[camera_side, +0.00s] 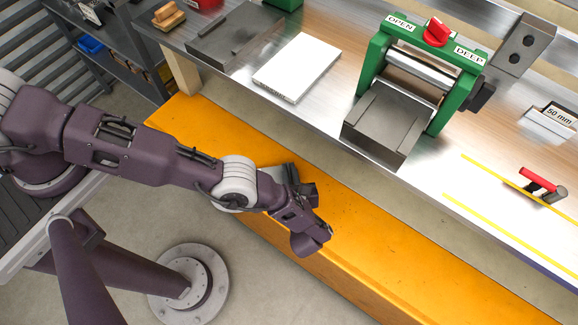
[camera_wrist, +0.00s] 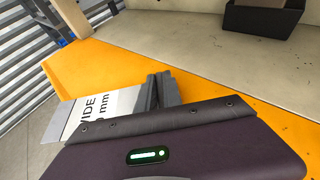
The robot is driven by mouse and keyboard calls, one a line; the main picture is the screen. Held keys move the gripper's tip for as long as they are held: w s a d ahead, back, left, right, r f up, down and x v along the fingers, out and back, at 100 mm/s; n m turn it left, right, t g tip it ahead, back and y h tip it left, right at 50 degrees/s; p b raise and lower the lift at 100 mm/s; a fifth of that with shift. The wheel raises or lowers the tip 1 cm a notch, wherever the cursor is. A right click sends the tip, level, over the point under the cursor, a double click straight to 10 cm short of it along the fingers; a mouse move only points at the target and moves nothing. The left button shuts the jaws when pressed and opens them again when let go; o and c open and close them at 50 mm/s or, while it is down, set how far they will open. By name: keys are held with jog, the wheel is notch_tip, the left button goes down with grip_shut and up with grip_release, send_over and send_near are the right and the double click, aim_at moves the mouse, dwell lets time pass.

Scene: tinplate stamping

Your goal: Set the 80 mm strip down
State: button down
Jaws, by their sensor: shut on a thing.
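My gripper (camera_wrist: 163,90) is shut, with its two dark grey fingers close together in the wrist view. A flat strip (camera_wrist: 93,115) with a white label and a bare grey end reaches out to the left of the fingers. The label reads "WIDE" and "mm"; its number is hidden, and the gripper body covers the strip's near edge. In the side view my gripper (camera_side: 305,216) is over the orange beam (camera_side: 235,141), in front of the workbench.
A green-framed roller press (camera_side: 436,108) with a red knob and "OPEN" and "DEEP" labels stands on the workbench. A white pad (camera_side: 297,67) lies left of it. A "50 mm" card (camera_side: 556,117) and a red-handled tool (camera_side: 538,181) are at the right.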

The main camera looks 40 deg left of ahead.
jog(key=c, duration=1.4)
grip_release()
jog(key=v, duration=0.7)
jog(key=s+a+r+n+g, duration=0.2)
jog(key=a+r+n+g, duration=0.3)
jog(key=r, duration=0.7)
jog(key=s+a+r+n+g+h, duration=0.1)
jog(key=a+r+n+g, duration=0.1)
jog(key=a+r+n, duration=0.8)
jog(key=s+a+r+n+g, duration=0.2)
jog(key=a+r+n+g, duration=0.2)
jog(key=r, duration=1)
jog(key=s+a+r+n+t+h, duration=0.1)
jog(key=s+r+n+t+h, duration=0.6)
jog(key=s+r, duration=0.3)
notch_tip(320, 180, up, 3)
jog(key=shift+a+n+h, duration=0.3)
jog(key=shift+n+h, duration=0.2)
jog(key=shift+h, duration=0.2)
